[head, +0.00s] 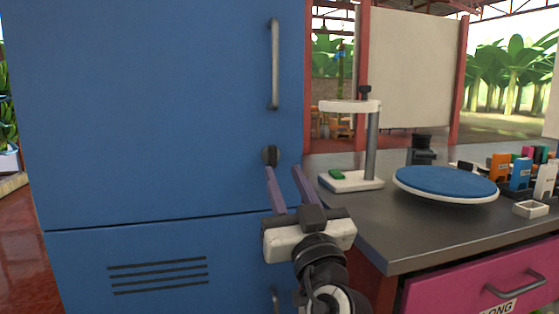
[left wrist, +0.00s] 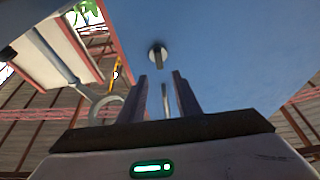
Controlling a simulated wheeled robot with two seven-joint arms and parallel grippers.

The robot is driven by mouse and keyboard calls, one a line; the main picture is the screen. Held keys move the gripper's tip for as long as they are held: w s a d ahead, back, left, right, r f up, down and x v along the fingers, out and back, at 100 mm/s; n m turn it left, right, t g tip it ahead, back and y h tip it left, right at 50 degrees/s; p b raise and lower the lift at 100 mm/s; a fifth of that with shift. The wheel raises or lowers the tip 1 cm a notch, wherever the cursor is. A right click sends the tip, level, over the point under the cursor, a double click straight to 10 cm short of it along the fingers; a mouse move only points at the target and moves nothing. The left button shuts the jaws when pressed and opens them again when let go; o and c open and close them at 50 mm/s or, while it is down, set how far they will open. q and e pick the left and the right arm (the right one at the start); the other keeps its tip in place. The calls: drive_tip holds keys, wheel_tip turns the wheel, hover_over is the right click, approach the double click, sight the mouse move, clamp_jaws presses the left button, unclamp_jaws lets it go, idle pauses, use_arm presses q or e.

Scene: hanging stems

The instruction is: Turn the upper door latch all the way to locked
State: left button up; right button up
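The upper door latch (head: 271,155) is a small dark round knob on the blue upper door (head: 150,110), near its right edge and below the long handle. In the left wrist view the latch (left wrist: 157,54) shows a grey disc with a dark grip bar that looks about upright. My left gripper (head: 282,169) is open and empty, its two purple fingers spread just below and in front of the latch. In the left wrist view the fingertips (left wrist: 160,75) point at the latch and stop short of it, with the latch in line with the gap. My right gripper is not in view.
A vertical metal handle (head: 274,65) is above the latch. A lower blue door (head: 230,265) with slots is below. On the right, a grey counter (head: 400,240) bears a white stand (head: 374,140), a blue round turntable (head: 445,182) and several small boxes. A pink drawer (head: 450,290) is under it.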

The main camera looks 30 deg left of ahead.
sight(274, 151)
use_arm(q)
drive_tip(key=x, duration=0.7)
drive_tip(key=shift+w+a, duration=0.1)
drive_tip(key=shift+w, duration=0.05)
drive_tip(key=shift+p, duration=0.3)
clamp_jaws()
